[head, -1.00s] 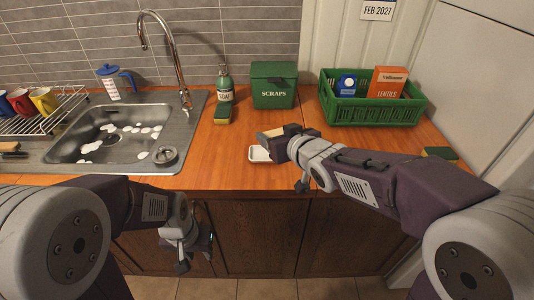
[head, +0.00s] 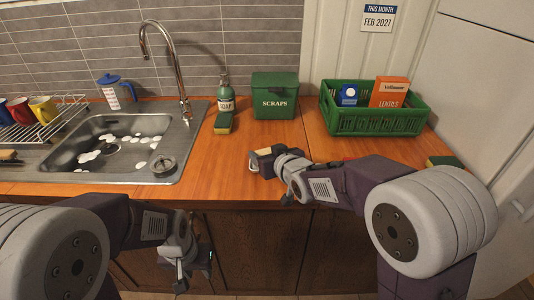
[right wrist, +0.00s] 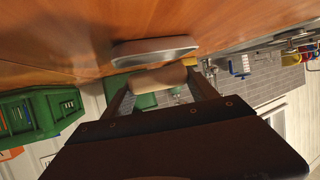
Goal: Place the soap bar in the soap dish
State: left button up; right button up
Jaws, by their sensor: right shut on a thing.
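The beige soap bar (head: 265,151) is between the fingers of my right gripper (head: 263,159), at the front of the wooden counter. In the right wrist view the soap bar (right wrist: 159,78) lies across between the two fingertips. The pale soap dish (right wrist: 155,48) sits on the counter just beyond the bar in that view; the bar is apart from its surface or close to it, I cannot tell exactly. In the head view only a white edge of the dish (head: 252,164) shows, the rest hidden by my gripper. My left gripper (head: 194,265) hangs in front of the cabinet doors; its fingers are unclear.
A sponge (head: 223,123) and a soap bottle (head: 226,95) stand behind, near the green scraps bin (head: 275,98). A green crate (head: 345,122) is at the back right, another sponge (head: 444,161) at far right. The sink (head: 115,150) is left.

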jog(key=shift+f+b, duration=0.45)
jog(key=shift+f, duration=0.2)
jog(key=shift+r, duration=0.1)
jog(key=o, duration=1.4)
jog(key=shift+r, duration=0.1)
jog(key=shift+s+d+r+p, duration=0.15)
jog(key=shift+s+r+p, duration=0.1)
jog(key=shift+r+p, duration=0.55)
jog(key=p+v, duration=0.1)
jog(key=v, duration=1)
